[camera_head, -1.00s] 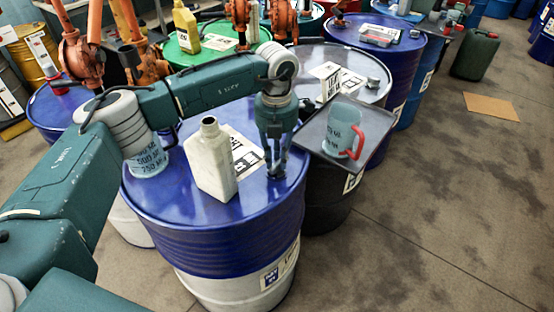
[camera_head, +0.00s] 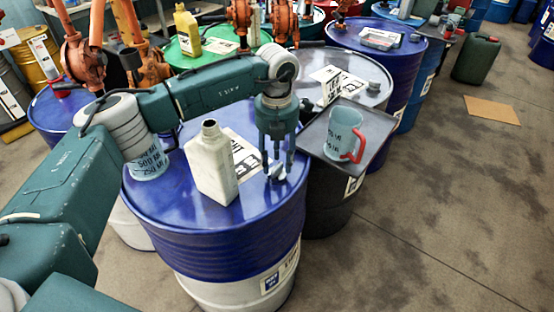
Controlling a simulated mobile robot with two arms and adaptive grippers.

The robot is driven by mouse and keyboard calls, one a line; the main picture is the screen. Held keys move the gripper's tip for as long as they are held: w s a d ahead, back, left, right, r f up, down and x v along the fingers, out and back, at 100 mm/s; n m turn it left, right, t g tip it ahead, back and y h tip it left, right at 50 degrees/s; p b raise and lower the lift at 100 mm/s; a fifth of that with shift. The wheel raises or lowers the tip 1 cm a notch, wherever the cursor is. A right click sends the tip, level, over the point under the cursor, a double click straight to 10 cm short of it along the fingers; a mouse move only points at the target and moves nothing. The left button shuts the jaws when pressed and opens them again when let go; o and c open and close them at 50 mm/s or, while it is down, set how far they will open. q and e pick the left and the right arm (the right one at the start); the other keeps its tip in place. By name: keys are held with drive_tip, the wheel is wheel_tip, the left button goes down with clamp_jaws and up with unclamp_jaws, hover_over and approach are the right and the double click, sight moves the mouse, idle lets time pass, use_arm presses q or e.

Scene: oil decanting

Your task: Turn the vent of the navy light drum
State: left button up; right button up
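The navy light drum (camera_head: 215,237) stands in the middle, with a glossy blue top and upper body and a white lower body. Its vent (camera_head: 277,174) is a small grey fitting near the right edge of the top. My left gripper (camera_head: 278,167) points straight down over the vent. Its fingers are spread, one on each side of the vent, with a visible gap between them. Whether a fingertip touches the vent cannot be told. My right gripper is not in view.
A clear measuring jug (camera_head: 152,160) is behind my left arm. A tray (camera_head: 377,127) with a red-handled jug (camera_head: 344,132) sits close right. Open floor lies at the right.

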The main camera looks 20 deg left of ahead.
sight(277, 164)
use_arm(q)
wheel_tip(277, 164, up, 12)
idle(0.6)
drive_tip(key=shift+s+f, duration=0.1)
